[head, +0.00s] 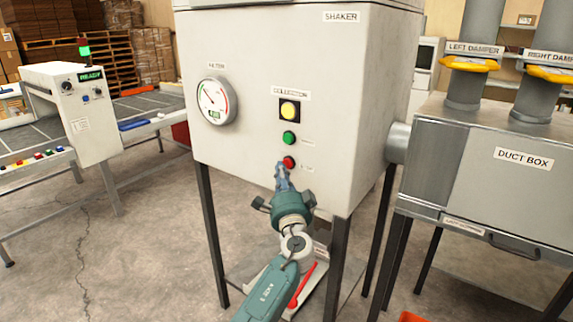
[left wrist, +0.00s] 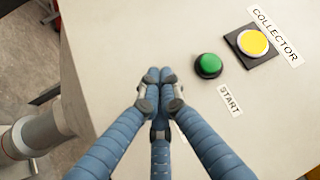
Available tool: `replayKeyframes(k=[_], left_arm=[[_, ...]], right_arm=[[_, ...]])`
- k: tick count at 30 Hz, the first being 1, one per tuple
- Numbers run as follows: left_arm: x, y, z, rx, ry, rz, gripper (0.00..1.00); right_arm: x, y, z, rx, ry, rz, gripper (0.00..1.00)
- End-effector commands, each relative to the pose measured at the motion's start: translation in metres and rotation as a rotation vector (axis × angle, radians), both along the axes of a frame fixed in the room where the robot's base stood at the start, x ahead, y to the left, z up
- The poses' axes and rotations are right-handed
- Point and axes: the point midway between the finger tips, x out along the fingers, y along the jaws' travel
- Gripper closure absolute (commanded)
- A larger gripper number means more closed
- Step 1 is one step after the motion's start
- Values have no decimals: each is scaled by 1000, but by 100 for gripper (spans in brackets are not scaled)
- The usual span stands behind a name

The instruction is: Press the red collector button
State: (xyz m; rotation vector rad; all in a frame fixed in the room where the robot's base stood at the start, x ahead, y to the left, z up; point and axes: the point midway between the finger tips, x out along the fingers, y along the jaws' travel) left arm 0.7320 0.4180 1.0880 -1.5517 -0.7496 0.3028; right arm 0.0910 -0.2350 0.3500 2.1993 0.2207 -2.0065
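The red collector button (head: 289,162) is the lowest of a column on the front of the white shaker cabinet (head: 240,150). Above it are the green start button (head: 288,139) and a yellow button or lamp (head: 289,110) under the COLLECTOR label. My left gripper (head: 281,178) is at the red button, its fingertips just below and left of it in the head view. In the left wrist view the fingers (left wrist: 152,77) are together with nothing between them. There the green button (left wrist: 208,65) shows, while the red one is hidden. I cannot tell whether the fingertips touch it. My right gripper is out of view.
A round filter gauge (head: 216,100) is on the cabinet's left part. The metal duct box (head: 490,170), with yellow damper handles (head: 470,63), stands close on the right. A conveyor table (head: 140,105) stands at the left. The floor between it and the cabinet is largely clear.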

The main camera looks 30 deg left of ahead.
Motion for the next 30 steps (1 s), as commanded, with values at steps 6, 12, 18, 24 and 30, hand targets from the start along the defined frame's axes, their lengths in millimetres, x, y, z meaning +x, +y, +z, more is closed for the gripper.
replayKeyframes(k=[6, 12, 18, 24, 30], left_arm=[[-5, 1, 0, 0, 0, 1, 100], [-6, 1, 0, 0, 0, 1, 100], [-22, 2, 1, -1, -1, 1, 100], [-42, 4, 1, -1, 1, 2, 100], [-54, 5, 1, -1, 0, 2, 100]], right_arm=[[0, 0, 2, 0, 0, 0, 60], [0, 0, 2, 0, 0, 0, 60], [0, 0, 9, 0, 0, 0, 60], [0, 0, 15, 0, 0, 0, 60], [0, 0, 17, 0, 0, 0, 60]])
